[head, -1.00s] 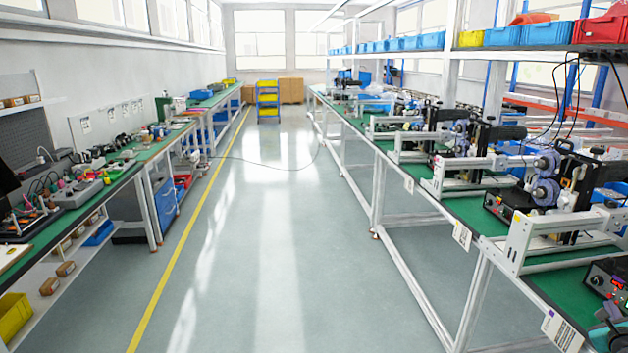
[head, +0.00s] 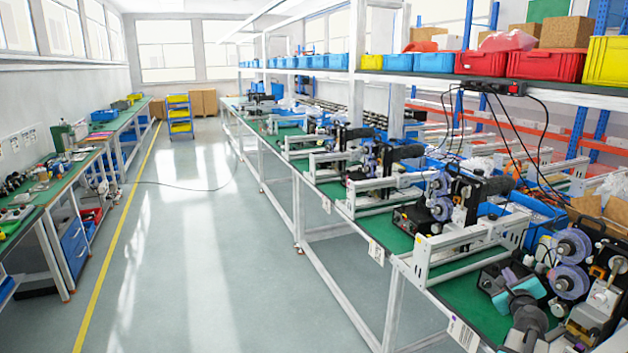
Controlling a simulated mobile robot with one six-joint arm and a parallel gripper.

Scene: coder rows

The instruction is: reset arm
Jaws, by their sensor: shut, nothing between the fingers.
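I cannot make out my gripper's fingers anywhere in the head view. No object is seen held.
On the right, a long green-topped bench (head: 392,232) carries a row of coder machines (head: 470,245) with purple reels. Above it, a shelf holds blue bins (head: 434,62), red bins (head: 480,64) and yellow bins.

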